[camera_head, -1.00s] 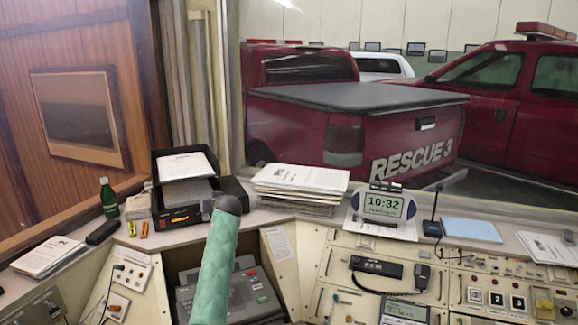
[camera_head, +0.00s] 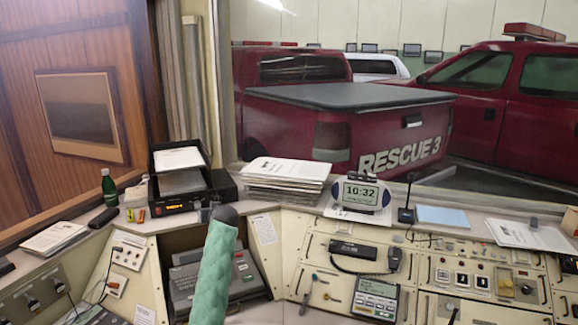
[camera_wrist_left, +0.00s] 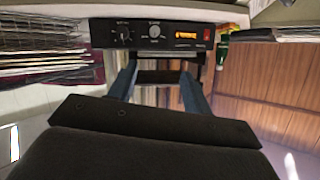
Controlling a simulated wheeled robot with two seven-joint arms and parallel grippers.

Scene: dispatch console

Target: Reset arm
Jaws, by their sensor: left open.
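My left gripper (camera_wrist_left: 160,68) shows in the left wrist view with two dark blue fingers spread apart and nothing between them. Beyond the fingers is a black radio unit (camera_wrist_left: 155,38) with knobs, an orange display and a red switch. The gripper appears apart from it. The same unit (camera_head: 188,203) stands on the console ledge in the head view, under a black paper tray (camera_head: 180,180). I cannot make out either gripper's fingers in the head view. My right gripper shows in no view.
A green bottle (camera_head: 109,188) stands left of the radio unit. A paper stack (camera_head: 285,180) and a clock showing 10:32 (camera_head: 361,192) stand to its right. A grey keypad device (camera_head: 185,288) sits in the recess below. Handset (camera_head: 353,249) and switches fill the right console panels.

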